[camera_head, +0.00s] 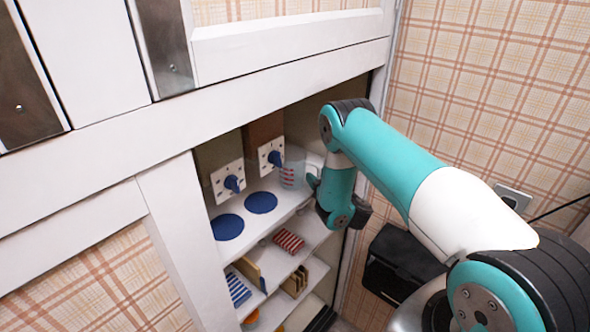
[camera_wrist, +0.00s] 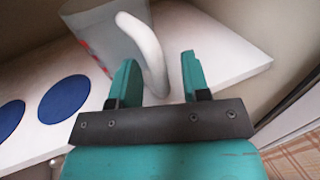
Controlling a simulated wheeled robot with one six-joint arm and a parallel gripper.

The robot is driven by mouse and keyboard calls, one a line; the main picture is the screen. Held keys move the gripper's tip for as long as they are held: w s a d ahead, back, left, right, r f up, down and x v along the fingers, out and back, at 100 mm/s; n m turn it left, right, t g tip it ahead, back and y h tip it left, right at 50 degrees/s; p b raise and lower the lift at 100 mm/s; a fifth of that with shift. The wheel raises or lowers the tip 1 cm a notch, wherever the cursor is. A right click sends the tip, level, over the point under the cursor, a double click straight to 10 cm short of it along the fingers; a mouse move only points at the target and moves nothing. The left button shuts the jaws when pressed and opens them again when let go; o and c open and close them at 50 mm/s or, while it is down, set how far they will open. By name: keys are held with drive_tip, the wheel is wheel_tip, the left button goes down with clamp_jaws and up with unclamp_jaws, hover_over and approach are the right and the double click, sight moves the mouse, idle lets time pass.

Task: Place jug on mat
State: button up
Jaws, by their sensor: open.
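The jug (camera_head: 291,176) is clear with red markings and stands upright on the upper shelf. In the wrist view, the jug (camera_wrist: 112,32) shows its pale curved handle towards me. My gripper (camera_wrist: 160,58) is open, with one finger on each side of the handle; I cannot tell whether either touches it. In the head view, my gripper (camera_head: 313,181) is at the jug's right side, partly hidden by the arm. Two round blue mats, the nearer mat (camera_head: 228,227) and the farther mat (camera_head: 261,202), lie bare on the shelf left of the jug.
Lower shelves hold a red striped cloth (camera_head: 288,241), a blue striped cloth (camera_head: 238,289) and a wooden rack (camera_head: 295,281). The cabinet's white frame (camera_head: 170,215) bounds the opening at left.

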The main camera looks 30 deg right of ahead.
clamp_jaws()
